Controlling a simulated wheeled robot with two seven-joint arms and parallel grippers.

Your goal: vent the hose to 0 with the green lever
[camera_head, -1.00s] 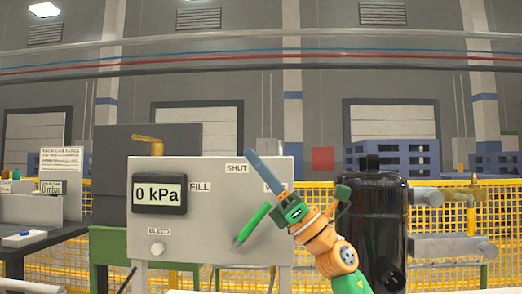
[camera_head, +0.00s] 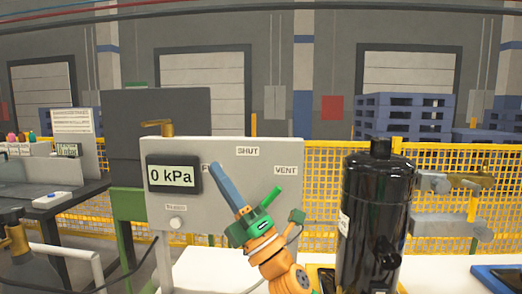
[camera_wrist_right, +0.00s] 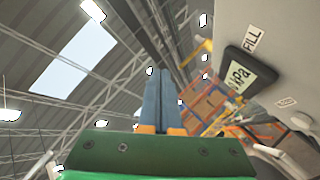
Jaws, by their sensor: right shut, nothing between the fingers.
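The grey panel (camera_head: 225,150) carries a display (camera_head: 174,174) reading 0 kPa and the labels SHUT (camera_head: 247,151) and VENT (camera_head: 286,170). The green lever (camera_head: 270,197) points up and right toward VENT; its lower part is hidden behind my right gripper. My right gripper (camera_head: 217,170) is shut and empty, its blue fingers together in front of the panel, tips over the FILL label and left of the lever. In the right wrist view the fingers (camera_wrist_right: 162,95) lie side by side, and the display (camera_wrist_right: 242,75) shows at the right. My left gripper is not in view.
A black compressor tank (camera_head: 378,210) stands right of the panel, with metal fittings (camera_head: 455,183) beside it. A bleed knob (camera_head: 176,223) sits below the display. A yellow mesh fence (camera_head: 325,165) runs behind. A dark bench (camera_head: 60,205) is at the left.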

